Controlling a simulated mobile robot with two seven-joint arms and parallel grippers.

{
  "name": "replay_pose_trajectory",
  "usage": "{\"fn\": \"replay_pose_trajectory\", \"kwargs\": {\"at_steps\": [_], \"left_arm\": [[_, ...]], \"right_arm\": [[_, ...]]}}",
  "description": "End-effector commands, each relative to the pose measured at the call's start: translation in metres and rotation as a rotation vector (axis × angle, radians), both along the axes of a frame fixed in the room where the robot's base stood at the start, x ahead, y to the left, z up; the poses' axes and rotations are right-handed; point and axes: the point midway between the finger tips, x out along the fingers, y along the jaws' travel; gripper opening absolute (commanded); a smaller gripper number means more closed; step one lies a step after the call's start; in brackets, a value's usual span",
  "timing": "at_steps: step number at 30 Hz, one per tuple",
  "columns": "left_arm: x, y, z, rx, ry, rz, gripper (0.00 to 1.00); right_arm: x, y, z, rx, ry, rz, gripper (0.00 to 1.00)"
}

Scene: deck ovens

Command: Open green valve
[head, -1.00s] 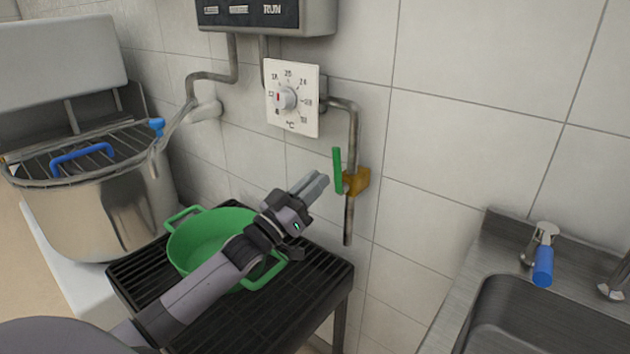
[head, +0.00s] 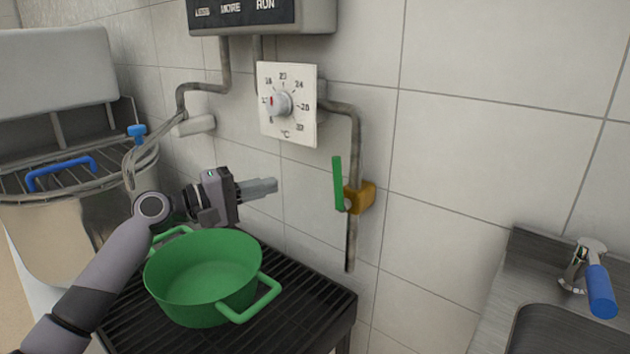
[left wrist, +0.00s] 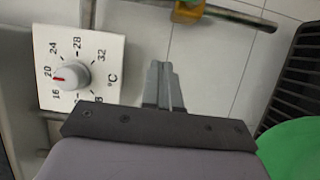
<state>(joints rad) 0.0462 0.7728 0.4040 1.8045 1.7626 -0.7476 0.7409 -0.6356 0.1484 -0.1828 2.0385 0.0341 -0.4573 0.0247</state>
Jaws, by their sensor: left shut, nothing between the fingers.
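The green valve has a green lever handle (head: 338,184) that stands upright, in line with the pipe, on a brass body (head: 360,197) on the wall pipe. In the left wrist view the brass body (left wrist: 188,10) shows at the top edge, and little of the handle is seen there. My left gripper (head: 276,186) is shut and empty. It is left of the valve handle, apart from it, above the green pot and pointing right. Its closed fingers (left wrist: 164,85) show in the left wrist view. My right gripper is not in view.
A green pot (head: 205,277) stands on a black slatted stand (head: 318,303) below my left gripper. A temperature dial (head: 287,104) is on the wall above. A steel vessel with a blue handle (head: 62,173) is at left. A sink with a blue-handled tap (head: 600,291) is at right.

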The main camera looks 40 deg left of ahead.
Motion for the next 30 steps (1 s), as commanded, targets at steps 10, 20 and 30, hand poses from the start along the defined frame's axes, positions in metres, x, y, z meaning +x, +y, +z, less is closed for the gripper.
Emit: {"fn": "replay_pose_trajectory", "kwargs": {"at_steps": [10,20,30], "left_arm": [[-0.031,-0.023,0.023,-0.121,0.014,-0.200,0.00],[-0.002,-0.045,0.027,-0.120,0.012,-0.200,0.00],[0.034,-0.073,0.030,-0.121,0.013,-0.198,0.00]], "right_arm": [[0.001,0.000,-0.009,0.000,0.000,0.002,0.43],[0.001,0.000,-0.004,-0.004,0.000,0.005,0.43],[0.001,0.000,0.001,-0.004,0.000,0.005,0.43]]}}
